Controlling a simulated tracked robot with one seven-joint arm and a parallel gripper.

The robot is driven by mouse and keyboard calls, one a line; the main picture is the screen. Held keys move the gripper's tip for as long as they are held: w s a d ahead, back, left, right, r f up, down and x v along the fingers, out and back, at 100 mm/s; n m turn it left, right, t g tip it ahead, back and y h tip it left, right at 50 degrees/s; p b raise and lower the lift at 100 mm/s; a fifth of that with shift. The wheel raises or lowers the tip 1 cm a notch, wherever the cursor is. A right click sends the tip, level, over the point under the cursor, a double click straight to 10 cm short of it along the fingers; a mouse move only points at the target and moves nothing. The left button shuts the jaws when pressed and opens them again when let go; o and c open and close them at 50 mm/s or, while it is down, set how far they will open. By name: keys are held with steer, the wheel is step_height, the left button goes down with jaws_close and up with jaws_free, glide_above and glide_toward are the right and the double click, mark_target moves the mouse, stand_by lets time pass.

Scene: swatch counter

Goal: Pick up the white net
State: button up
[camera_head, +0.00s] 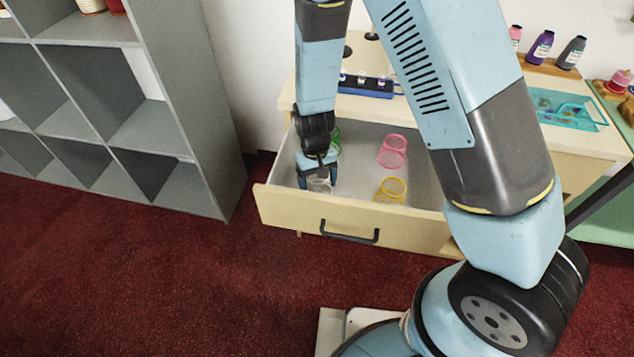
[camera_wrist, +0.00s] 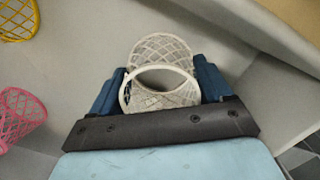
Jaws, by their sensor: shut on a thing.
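The white net (camera_wrist: 160,52) is a small open basket of white mesh with a round rim. In the wrist view it sits between the two blue fingers of my gripper (camera_wrist: 162,88), which is shut on it. In the head view my gripper (camera_head: 317,176) reaches down into the open drawer (camera_head: 290,202), at its left front. The white net (camera_head: 319,186) shows only in part there, low between the fingers. I cannot tell whether it touches the drawer floor.
In the drawer stand a pink net (camera_head: 392,151), a yellow net (camera_head: 391,190) and a green net (camera_head: 335,139), partly hidden behind my gripper. The drawer front has a black handle (camera_head: 349,236). A grey shelf (camera_head: 190,120) stands at left. A dark blue rack (camera_head: 366,86) is on the counter.

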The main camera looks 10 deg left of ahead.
steer(key=shift+r, duration=0.1)
step_height(320, 180, up, 10)
stand_by(0.5)
stand_by(0.5)
